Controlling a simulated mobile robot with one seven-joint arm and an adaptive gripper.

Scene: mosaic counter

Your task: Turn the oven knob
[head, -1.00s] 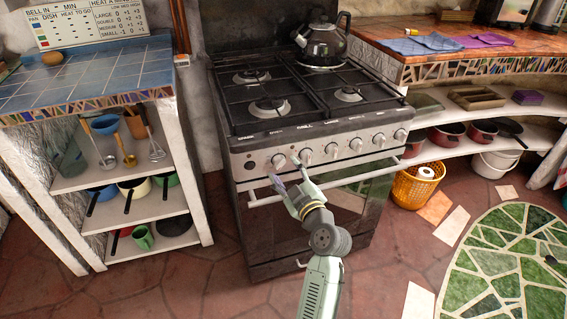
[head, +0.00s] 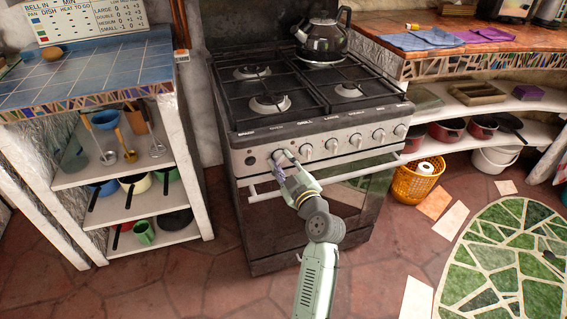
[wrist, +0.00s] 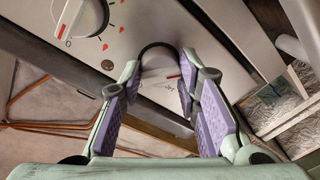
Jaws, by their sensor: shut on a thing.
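The stove front (head: 250,156) carries a row of silver knobs.
The oven door handle (head: 330,178) runs across just below the knobs, close under my gripper. A black kettle (head: 323,35) stands on the back right burner. Shelves with pots flank the stove. An orange basket (head: 413,182) stands on the floor at right.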

